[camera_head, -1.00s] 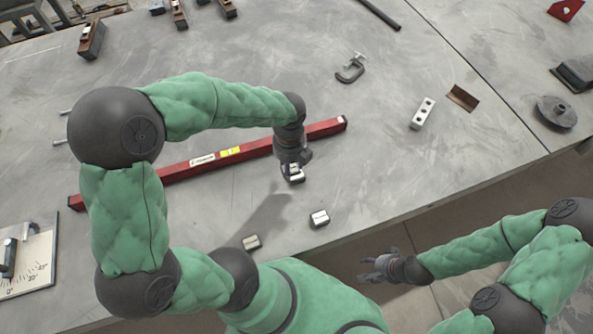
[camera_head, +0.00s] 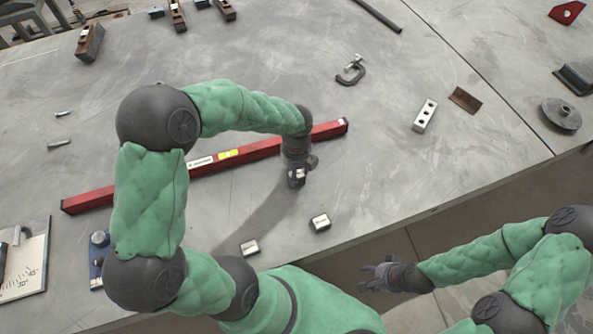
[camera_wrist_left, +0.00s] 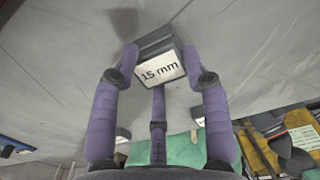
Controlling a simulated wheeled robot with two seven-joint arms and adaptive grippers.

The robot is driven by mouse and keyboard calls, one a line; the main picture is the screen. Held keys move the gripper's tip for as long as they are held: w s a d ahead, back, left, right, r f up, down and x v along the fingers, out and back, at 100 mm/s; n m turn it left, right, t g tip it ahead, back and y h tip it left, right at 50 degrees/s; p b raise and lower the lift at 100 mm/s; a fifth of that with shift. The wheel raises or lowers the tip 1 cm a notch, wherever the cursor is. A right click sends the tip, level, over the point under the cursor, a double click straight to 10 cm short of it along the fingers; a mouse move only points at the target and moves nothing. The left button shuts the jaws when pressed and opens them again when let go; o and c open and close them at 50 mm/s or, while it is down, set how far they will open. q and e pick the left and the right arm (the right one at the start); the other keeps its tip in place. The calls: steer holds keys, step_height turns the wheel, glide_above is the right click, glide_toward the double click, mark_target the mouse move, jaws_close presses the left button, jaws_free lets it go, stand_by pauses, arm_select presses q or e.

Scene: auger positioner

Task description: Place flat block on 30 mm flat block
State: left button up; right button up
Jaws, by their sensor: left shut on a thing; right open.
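My left gripper (camera_head: 298,176) is shut on a small steel flat block (camera_head: 296,180). In the left wrist view the held block (camera_wrist_left: 160,64) reads "15 mm" and sits between the purple fingers, seemingly clear of the table. Two similar flat blocks lie on the table in the head view: one (camera_head: 320,222) just below and right of the gripper, another (camera_head: 250,247) further left and nearer my body. Their labels are too small to read, so I cannot tell which is 30 mm. My right gripper (camera_head: 379,277) is open and empty, beyond the table's front edge.
A red spirit level (camera_head: 255,151) lies behind the left gripper. A C-clamp (camera_head: 351,70), a drilled block (camera_head: 425,115) and a brown angle piece (camera_head: 465,99) lie further back and right. The table around the right-hand flat block is mostly clear.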

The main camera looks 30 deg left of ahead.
arm_select(q)
steer(key=shift+f, duration=0.1)
steer(key=o, duration=1.3)
steer(key=shift+o, duration=0.2)
step_height(320, 180, up, 12)
steer(key=p, duration=0.4)
